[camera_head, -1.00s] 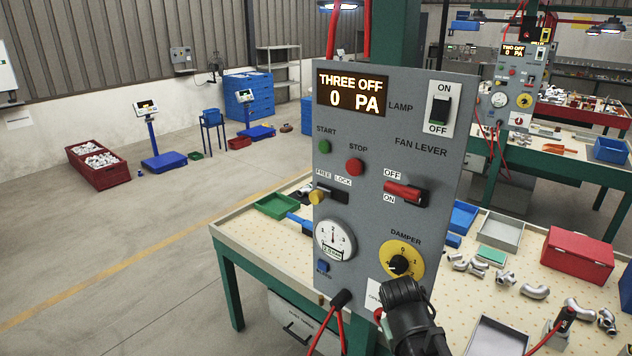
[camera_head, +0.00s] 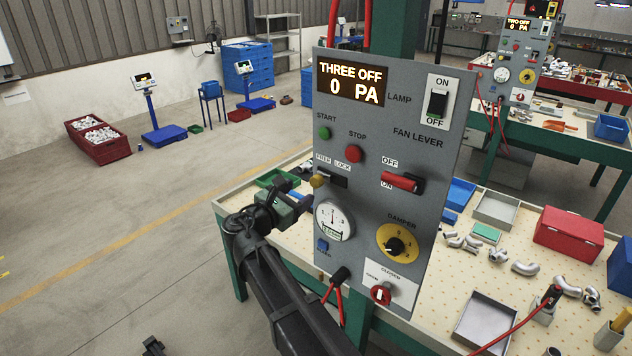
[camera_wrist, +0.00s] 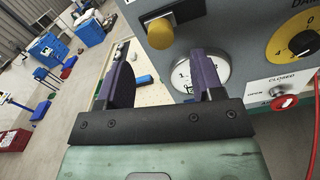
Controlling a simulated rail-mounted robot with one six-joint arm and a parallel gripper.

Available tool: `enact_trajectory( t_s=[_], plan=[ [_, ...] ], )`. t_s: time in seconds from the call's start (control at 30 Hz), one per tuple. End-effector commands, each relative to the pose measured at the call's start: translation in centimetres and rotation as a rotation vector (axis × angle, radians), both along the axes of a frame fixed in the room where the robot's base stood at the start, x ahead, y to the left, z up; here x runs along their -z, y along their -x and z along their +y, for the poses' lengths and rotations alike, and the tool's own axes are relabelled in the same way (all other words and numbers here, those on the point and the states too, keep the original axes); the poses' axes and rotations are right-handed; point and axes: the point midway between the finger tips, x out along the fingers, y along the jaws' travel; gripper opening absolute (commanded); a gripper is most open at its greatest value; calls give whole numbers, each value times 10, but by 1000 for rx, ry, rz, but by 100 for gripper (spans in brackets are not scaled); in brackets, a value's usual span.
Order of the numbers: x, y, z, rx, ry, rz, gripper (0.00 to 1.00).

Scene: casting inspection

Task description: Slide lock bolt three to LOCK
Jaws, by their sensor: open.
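The lock bolt's yellow knob (camera_head: 318,181) sits at the left end of its dark slot, under the FREE label, on the grey panel (camera_head: 400,120). The panel's display (camera_head: 352,84) reads THREE OFF, 0 PA. In the wrist view the yellow knob (camera_wrist: 159,33) shows above and between my two finger tips. My gripper (camera_wrist: 160,75) is open and empty, its fingers apart, below the knob and in front of the gauge (camera_wrist: 186,73). In the head view my gripper (camera_head: 300,200) is at the panel's left edge, just below the knob; its fingertips are hard to make out there.
The red fan lever (camera_head: 400,181), damper dial (camera_head: 395,245) and red closed/open knob (camera_head: 380,294) are on the same panel, to the right. The table (camera_head: 490,290) behind holds metal fittings and a red box (camera_head: 568,231). Open floor lies to the left.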

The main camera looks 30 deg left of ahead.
Motion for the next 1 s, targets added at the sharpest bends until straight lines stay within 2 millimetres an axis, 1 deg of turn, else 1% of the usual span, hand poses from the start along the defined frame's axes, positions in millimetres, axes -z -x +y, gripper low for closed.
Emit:
enact_trajectory(
  t_s=[0.03, 0.1, 0.2, 0.3, 0.43, 0.63, 0.67, 1.0],
  plan=[
    [0, -13, -2, 4, 0, 0, 61],
    [0, -30, -6, 4, -1, 1, 61],
    [0, -52, -10, 4, -1, 1, 61],
    [0, -67, -14, 2, -2, 1, 61],
    [0, -75, -16, 2, -2, 1, 61],
    [0, -75, -16, 1, -2, 1, 61],
    [0, -75, -16, 1, -2, 1, 58],
    [0, -75, -16, 2, -2, 1, 6]
  ],
)
